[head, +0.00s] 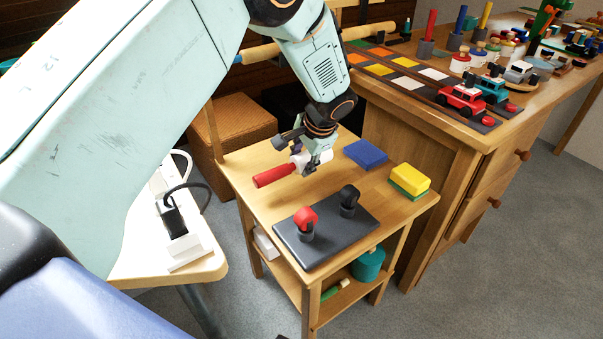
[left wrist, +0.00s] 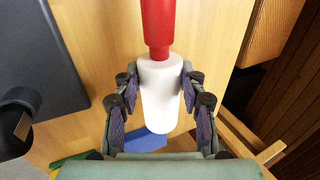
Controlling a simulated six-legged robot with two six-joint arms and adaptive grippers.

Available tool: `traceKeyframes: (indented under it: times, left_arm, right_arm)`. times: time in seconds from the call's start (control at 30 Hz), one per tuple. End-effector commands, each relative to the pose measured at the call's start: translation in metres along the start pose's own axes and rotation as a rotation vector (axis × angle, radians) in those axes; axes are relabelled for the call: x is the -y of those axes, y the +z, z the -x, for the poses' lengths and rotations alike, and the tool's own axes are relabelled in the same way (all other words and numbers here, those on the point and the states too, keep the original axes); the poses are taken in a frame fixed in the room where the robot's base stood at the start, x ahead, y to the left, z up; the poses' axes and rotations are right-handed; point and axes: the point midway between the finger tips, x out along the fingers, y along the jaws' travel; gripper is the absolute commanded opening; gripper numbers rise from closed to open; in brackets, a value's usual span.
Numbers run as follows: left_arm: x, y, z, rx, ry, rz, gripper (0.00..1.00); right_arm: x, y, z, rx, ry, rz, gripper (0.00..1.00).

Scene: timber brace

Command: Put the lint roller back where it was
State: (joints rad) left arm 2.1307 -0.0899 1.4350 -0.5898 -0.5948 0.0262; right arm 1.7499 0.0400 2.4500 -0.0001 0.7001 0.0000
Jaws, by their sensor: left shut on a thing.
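The lint roller has a red handle (head: 273,175) and a white roll (left wrist: 160,95). My left gripper (head: 309,160) is shut on the white roll, with one finger on each side of it in the left wrist view (left wrist: 160,112). In the head view the roller is over the small wooden side table (head: 251,196), its red handle pointing left. I cannot tell whether it touches the tabletop. A flat blue pad (head: 366,154) lies on the table just right of the gripper. My right gripper is in neither view.
A dark board (head: 326,238) with a red-topped holder (head: 305,223) and a black one (head: 348,200) lies at the table's front. A yellow and green sponge (head: 410,179) sits at the right edge. A cluttered workbench (head: 424,119) stands behind to the right.

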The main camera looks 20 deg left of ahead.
Motion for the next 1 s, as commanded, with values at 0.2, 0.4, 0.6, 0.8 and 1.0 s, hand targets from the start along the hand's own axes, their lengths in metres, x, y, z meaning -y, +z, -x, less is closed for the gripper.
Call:
traceKeyframes:
  times: [0.2, 0.4, 0.6, 0.8, 1.0]
  left_arm:
    - [-0.012, 0.0, -0.033, 0.0, 0.001, 0.0, 0.01]
    - [-0.01, 0.0, -0.032, 0.0, 0.0, 0.001, 0.01]
    - [-0.012, 0.0, -0.036, 0.0, 0.001, 0.001, 0.01]
    - [-0.012, 0.0, -0.035, 0.001, 0.001, 0.001, 0.56]
    - [-0.012, 0.001, -0.035, 0.001, 0.001, 0.001, 0.64]
  right_arm:
    - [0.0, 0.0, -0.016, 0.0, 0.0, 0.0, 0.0]
    - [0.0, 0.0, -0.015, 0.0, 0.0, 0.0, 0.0]
    - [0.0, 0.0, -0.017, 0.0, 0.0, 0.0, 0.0]
    - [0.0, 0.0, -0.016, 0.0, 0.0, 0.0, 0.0]
    - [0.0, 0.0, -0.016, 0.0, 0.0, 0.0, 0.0]
